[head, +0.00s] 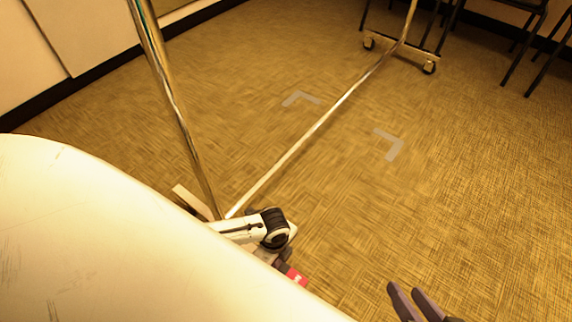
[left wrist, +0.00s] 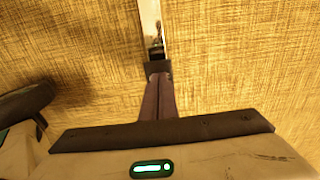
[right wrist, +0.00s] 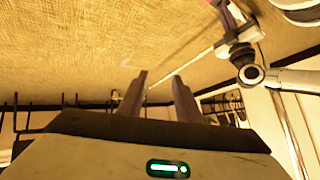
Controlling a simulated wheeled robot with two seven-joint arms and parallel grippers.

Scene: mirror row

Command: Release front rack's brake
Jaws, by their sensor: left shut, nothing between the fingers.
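The rack shows in the head view as a chrome upright (head: 175,95) and a long floor rail (head: 310,130). A small red part (head: 295,275), which looks like a brake pedal, shows at the near base end, just below my left arm's black joint. In the left wrist view my left gripper (left wrist: 160,80) is shut and empty, its tips at a dark block (left wrist: 157,68) on the end of a pale bar (left wrist: 150,20). I cannot tell whether they touch. My right gripper (head: 414,296) is open and empty above the floor; its parted fingers show in the right wrist view (right wrist: 158,80).
The rack's far crossbar (head: 405,54) stands on casters at the top. Dark chair legs (head: 520,60) are at the top right. Grey corner marks (head: 390,145) lie on the carpet. The carpet right of the rail is clear. A wall edge runs along the upper left.

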